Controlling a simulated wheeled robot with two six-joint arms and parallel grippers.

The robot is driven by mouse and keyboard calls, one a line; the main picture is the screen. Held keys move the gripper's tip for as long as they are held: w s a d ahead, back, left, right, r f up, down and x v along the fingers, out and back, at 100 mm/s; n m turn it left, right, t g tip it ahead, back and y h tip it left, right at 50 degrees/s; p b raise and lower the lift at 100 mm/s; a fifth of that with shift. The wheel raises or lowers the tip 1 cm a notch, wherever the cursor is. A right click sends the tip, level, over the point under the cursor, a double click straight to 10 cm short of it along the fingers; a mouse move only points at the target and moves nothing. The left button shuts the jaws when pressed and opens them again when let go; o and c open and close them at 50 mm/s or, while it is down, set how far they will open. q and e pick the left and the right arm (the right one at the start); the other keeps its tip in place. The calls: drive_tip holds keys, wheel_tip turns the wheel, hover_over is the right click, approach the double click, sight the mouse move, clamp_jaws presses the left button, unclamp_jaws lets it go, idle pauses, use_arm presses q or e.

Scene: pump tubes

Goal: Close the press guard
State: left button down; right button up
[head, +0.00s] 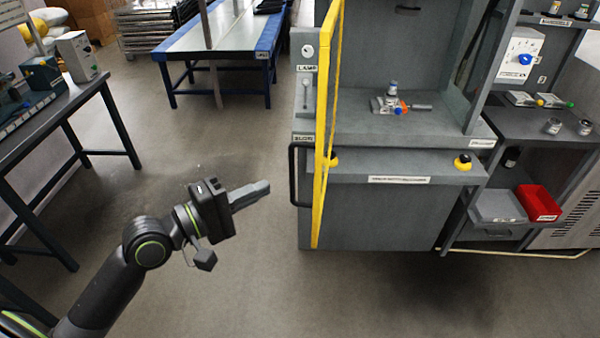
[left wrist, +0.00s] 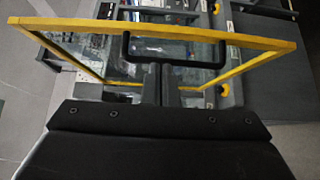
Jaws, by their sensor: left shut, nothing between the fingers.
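The press guard (head: 323,130) is a yellow-framed clear panel, seen nearly edge-on in the head view. It stands swung out from the left side of the grey press (head: 400,215), so the press front is uncovered. A black handle (head: 293,175) sticks out from the guard's left side. My left gripper (head: 264,187) is shut and empty, a little left of the handle and apart from it in the head view. In the left wrist view the guard frame (left wrist: 222,36) spans the picture, with the handle (left wrist: 175,64) just beyond the fingers (left wrist: 159,82). My right gripper is out of view.
A small fixture with a part (head: 392,100) sits on the press bed. A dark side table (head: 60,105) stands at the left and a blue-edged table (head: 222,45) at the back. A red bin (head: 538,203) is at the right. The floor around my left arm is clear.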

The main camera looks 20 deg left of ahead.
use_arm(q)
drive_tip(key=p+x, duration=0.1)
drive_tip(key=x, duration=0.8)
drive_tip(key=shift+w, duration=0.2)
drive_tip(key=shift+d, duration=0.1)
drive_tip(key=shift+d+p, duration=0.1)
drive_tip(key=shift+p, duration=0.2)
